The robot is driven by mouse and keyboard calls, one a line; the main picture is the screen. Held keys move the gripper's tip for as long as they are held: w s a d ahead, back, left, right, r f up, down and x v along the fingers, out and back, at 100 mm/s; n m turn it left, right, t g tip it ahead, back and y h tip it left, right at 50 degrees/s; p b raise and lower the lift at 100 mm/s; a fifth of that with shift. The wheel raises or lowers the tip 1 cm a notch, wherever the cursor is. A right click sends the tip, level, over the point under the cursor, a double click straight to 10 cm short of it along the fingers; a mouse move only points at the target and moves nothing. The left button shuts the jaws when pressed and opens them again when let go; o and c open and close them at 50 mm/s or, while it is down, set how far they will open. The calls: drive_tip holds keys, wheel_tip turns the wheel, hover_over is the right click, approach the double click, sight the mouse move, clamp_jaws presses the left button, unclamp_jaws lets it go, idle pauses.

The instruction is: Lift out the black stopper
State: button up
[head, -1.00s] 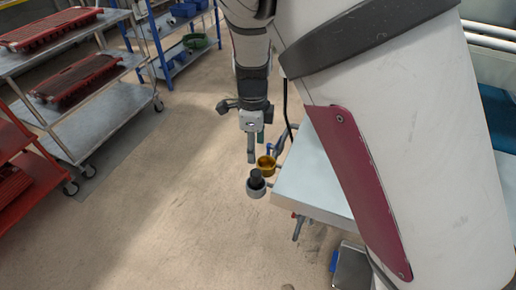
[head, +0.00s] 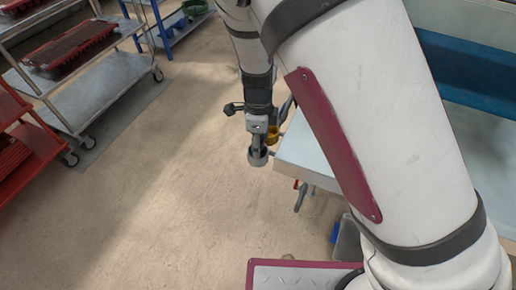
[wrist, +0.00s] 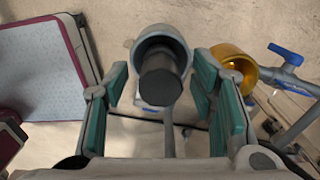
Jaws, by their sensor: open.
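The black stopper (wrist: 161,80) sits in a grey round cup (wrist: 158,36) in the wrist view, its dark end facing the camera. My gripper (wrist: 160,98) is open, with green-padded fingers on the left and right of the stopper. A gap shows between the stopper and each finger. In the head view my gripper (head: 257,146) points down over the grey cup (head: 258,159), and its fingers hide most of the stopper there.
A brass-coloured cup (wrist: 234,67) stands close to the right finger, with a blue-handled valve (wrist: 286,54) beyond it. A pale table (head: 300,155) lies right of the cups. Trolleys with red trays (head: 70,48) stand at the left, with open floor between.

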clamp_jaws()
